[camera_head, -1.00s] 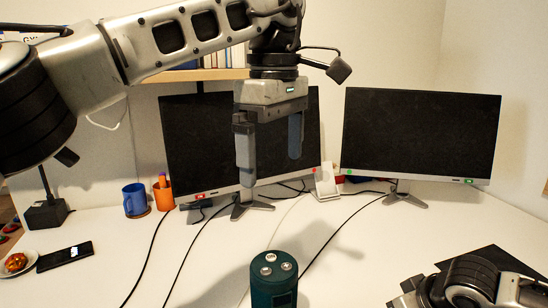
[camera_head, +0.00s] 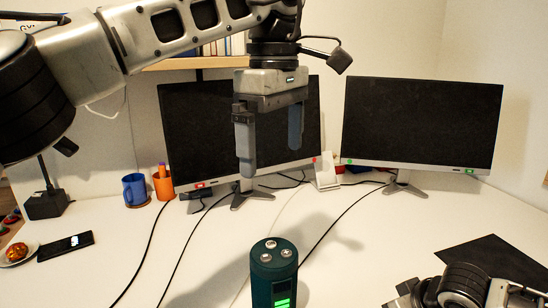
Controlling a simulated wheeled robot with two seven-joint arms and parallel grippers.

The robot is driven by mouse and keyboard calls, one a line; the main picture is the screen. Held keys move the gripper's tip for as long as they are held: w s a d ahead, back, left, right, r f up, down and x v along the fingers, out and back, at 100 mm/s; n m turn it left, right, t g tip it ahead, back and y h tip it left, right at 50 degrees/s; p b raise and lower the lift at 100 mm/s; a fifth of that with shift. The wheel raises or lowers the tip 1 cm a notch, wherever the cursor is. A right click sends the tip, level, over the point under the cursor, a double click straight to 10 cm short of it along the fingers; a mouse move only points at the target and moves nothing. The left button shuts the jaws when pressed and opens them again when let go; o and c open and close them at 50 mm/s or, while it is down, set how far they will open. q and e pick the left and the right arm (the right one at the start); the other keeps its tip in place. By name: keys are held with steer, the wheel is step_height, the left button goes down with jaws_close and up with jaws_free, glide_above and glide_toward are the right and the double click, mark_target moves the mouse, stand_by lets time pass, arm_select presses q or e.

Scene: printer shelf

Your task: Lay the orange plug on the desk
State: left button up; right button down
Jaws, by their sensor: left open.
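I cannot make out an orange plug in this view. My left gripper (camera_head: 271,158) hangs pointing down in the middle, in front of the left monitor. Its two grey fingers are apart with nothing between them. The white desk (camera_head: 350,262) lies below it. A dark green cylinder (camera_head: 273,262) with round buttons on top and lit green bars on its front stands upright at the bottom middle, below and apart from the left gripper. My right arm shows at the bottom right; I cannot make out its fingers clearly.
Two monitors (camera_head: 228,125) (camera_head: 420,122) stand at the back, with cables across the desk. A blue mug (camera_head: 134,189), an orange cup (camera_head: 164,186), a phone (camera_head: 65,246) and a plate of food (camera_head: 16,254) are at the left. A black mat (camera_head: 497,259) lies at the right.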

steer(key=c, duration=1.3)
jaws_free()
step_height(320, 180, up, 8)
steer(key=p, duration=0.9)
steer(key=shift+p, duration=0.35)
